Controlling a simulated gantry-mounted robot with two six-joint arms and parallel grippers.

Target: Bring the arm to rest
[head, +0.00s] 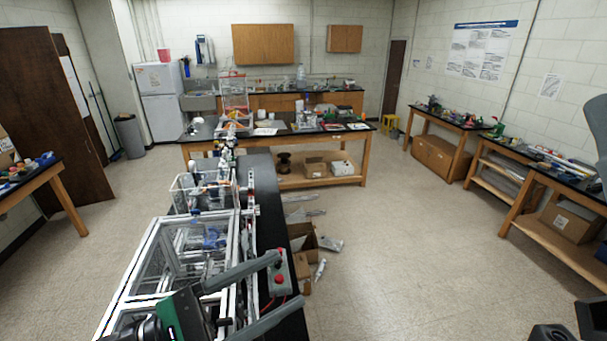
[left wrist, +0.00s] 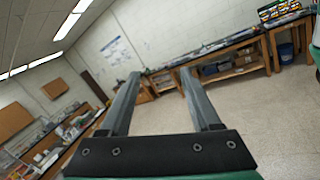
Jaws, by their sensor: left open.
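My left gripper (head: 290,278) reaches in from the bottom left of the head view, above the front end of the black bench. Its two grey fingers are spread wide apart and hold nothing. In the left wrist view the same gripper (left wrist: 159,73) points out over the open room, with only distant floor, wall and benches between its fingers.
The aluminium extrusion frame (head: 160,250) stands on the black bench (head: 268,205), below and beside my left gripper. A grey box with red buttons (head: 278,278) appears behind the fingers. Cardboard boxes (head: 303,245) lie right of the bench. The floor (head: 400,250) farther right is clear.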

